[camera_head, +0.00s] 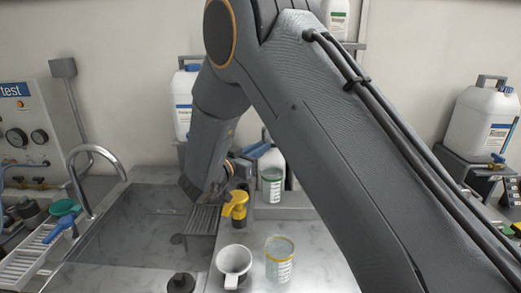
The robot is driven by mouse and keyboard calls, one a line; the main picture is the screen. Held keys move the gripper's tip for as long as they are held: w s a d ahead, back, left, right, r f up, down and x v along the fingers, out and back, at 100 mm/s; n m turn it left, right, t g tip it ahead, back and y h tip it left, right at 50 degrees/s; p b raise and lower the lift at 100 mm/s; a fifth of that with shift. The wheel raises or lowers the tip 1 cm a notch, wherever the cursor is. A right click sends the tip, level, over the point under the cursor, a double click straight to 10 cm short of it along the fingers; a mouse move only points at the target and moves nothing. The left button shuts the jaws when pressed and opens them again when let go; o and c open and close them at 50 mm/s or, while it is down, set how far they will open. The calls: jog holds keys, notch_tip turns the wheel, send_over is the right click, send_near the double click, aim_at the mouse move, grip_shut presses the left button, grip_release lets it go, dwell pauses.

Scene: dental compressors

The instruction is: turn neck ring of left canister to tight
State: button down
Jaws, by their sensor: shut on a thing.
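My arm comes down from the upper right, bends and reaches to the back of the counter. My gripper (247,158) is small in this view and partly hidden by my wrist. It is shut beside a white canister (265,160) behind the sink, seemingly on its neck ring; the ring itself is hidden. Another white canister (183,118) with a blue label stands farther back to the left, partly covered by my arm. I cannot tell the tightness of any ring.
A sink (140,225) with a curved tap (75,165) lies at left. A yellow-topped dispenser (238,207), a green-lidded jar (271,186), a white cup (233,265) and a yellow-rimmed jar (279,262) stand on the counter. A canister (480,118) stands at right.

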jog(key=shift+r, duration=0.1)
jog(key=c, duration=2)
grip_release()
jog(key=shift+c, duration=0.2)
jog(key=b+v, duration=0.2)
jog(key=v, duration=0.5)
jog(key=shift+s+a, duration=0.2)
jog(key=shift+s, duration=0.05)
